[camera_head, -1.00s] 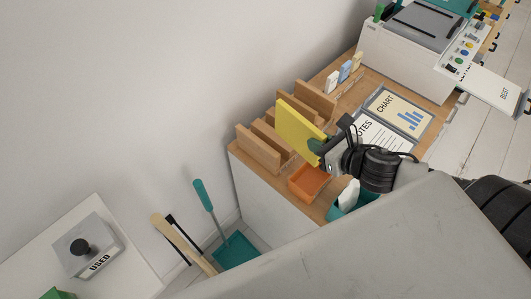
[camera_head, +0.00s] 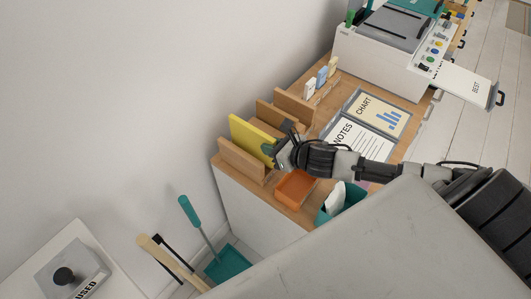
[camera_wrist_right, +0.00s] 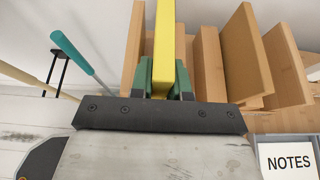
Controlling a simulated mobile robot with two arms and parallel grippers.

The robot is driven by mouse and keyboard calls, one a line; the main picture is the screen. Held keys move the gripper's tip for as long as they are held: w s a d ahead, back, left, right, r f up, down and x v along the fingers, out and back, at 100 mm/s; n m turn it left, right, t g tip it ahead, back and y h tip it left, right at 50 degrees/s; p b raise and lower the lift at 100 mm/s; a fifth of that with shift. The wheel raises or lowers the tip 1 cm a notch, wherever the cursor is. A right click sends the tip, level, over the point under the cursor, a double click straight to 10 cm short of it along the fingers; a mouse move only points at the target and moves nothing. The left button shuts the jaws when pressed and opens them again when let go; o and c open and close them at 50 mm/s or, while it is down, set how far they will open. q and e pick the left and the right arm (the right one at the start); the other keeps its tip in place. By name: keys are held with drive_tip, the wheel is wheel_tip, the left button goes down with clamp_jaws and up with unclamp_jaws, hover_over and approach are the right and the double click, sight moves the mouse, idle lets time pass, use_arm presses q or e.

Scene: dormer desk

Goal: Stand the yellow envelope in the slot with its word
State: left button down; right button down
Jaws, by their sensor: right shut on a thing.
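The yellow envelope (camera_head: 248,134) stands upright on edge at the wooden rack (camera_head: 240,160), between its nearest divider and the ones behind. My right gripper (camera_head: 271,150) is shut on the envelope's front edge. In the right wrist view the green fingertips (camera_wrist_right: 164,82) pinch the envelope (camera_wrist_right: 165,40), with a wooden divider (camera_wrist_right: 133,45) on its left and several on its right. I cannot tell whether its bottom edge touches the slot floor. No word on the slots or the envelope is readable. My left gripper is not in view.
An orange tray (camera_head: 296,190) and a teal bin (camera_head: 330,205) sit in front of the rack. Sheets marked NOTES (camera_head: 350,140) and CHART (camera_head: 377,112) lie to the right. Small cards (camera_head: 310,88) and a printer (camera_head: 385,55) stand farther back.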

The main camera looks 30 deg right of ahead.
sight(266, 163)
drive_tip(key=shift+x, duration=1)
wheel_tip(266, 163, down, 4)
drive_tip(key=shift+s+a+f, duration=0.1)
drive_tip(key=shift+s, duration=0.05)
drive_tip(key=shift+f, duration=0.15)
drive_tip(key=c, duration=1.4)
unclamp_jaws()
drive_tip(key=v, duration=1.2)
drive_tip(key=shift+b, duration=0.3)
drive_tip(key=shift+r, duration=0.2)
